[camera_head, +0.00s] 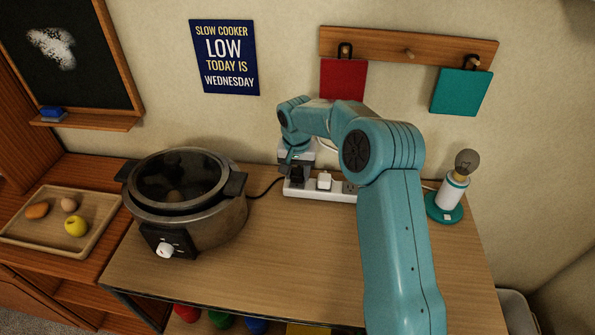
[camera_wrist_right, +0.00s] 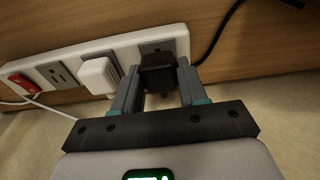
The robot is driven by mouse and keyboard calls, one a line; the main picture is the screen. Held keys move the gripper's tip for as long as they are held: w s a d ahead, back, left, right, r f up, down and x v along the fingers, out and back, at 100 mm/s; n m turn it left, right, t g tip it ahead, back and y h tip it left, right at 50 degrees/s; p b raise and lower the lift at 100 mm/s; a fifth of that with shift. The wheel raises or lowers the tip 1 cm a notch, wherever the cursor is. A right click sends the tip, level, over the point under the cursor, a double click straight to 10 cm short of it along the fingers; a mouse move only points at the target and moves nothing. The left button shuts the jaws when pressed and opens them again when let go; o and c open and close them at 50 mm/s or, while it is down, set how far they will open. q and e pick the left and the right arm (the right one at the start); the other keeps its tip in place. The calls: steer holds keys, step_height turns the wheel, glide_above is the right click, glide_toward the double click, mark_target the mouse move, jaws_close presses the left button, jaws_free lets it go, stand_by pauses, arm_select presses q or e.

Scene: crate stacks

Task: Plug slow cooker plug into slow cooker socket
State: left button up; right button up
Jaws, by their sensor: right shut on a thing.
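The black slow cooker plug (camera_wrist_right: 158,73) is between the fingers of my right gripper (camera_wrist_right: 157,80) in the wrist view. The gripper is shut on it. The plug is at the end socket of the white power strip (camera_wrist_right: 60,62), overlapping the socket face; I cannot tell whether it is fully seated. In the head view my right gripper (camera_head: 296,168) is at the left end of the power strip (camera_head: 335,194), with the plug mostly hidden. The slow cooker (camera_head: 218,222) stands to the left, its black cord (camera_head: 267,190) running towards the strip. My left gripper is not in view.
A white plug (camera_head: 324,181) sits in the strip beside the black plug. A lamp (camera_head: 450,190) stands right of the strip. A wooden tray (camera_head: 85,245) with food lies at left. Bare counter (camera_head: 290,250) lies in front of the strip.

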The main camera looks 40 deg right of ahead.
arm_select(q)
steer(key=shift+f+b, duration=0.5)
arm_select(e)
steer(key=shift+f, duration=0.65)
steer(key=o, duration=1.1)
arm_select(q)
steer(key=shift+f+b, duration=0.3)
arm_select(e)
steer(key=r, duration=0.5)
steer(key=a+r, duration=0.1)
steer(key=r, duration=0.4)
steer(key=s+r, duration=0.1)
steer(key=r, duration=0.5)
steer(key=shift+s+a+r, duration=0.1)
steer(key=shift+a, duration=0.15)
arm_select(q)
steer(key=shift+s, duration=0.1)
arm_select(e)
steer(key=shift+s+a, duration=0.1)
